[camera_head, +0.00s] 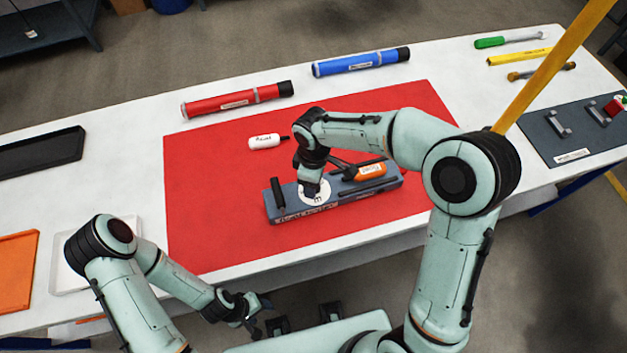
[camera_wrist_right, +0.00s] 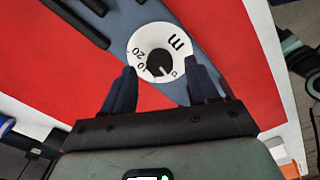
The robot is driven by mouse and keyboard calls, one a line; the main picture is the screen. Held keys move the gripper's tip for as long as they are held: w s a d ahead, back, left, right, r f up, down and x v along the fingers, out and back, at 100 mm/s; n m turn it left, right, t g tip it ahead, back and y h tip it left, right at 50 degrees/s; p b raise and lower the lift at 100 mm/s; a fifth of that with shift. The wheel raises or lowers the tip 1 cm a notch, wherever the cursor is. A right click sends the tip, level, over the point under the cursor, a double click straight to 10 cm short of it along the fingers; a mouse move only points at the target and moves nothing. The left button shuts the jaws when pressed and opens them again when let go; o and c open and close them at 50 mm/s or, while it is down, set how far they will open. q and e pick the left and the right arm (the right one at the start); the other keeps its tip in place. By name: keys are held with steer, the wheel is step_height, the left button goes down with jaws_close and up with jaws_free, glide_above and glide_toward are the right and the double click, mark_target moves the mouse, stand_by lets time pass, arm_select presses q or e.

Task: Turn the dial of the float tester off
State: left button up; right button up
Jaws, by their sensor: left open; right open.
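The float tester (camera_head: 345,208) is a blue-grey block on the red mat. Its dial (camera_head: 315,192) is a white disc with dark marks near the block's left end. In the right wrist view the dial (camera_wrist_right: 163,42) has a small black knob; its exact setting is hard to read. My right gripper (camera_head: 311,186) is over the dial from above, partly hiding it in the head view. Its fingers (camera_wrist_right: 162,78) are open on either side of the dial's near edge, not closed on the knob. My left gripper (camera_head: 256,316) is open and empty, low in front of the table.
An orange float (camera_head: 369,172) sits on the tester's right part, and a white labelled cylinder (camera_head: 265,142) lies behind it. Red (camera_head: 237,100) and blue (camera_head: 361,62) tubes lie farther back. The red mat (camera_head: 210,215) is clear left of the tester.

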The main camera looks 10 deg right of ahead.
arm_select(q)
steer(key=shift+w+r+p, duration=0.6)
steer(key=shift+r, duration=0.25)
arm_select(e)
step_height(320, 180, up, 12)
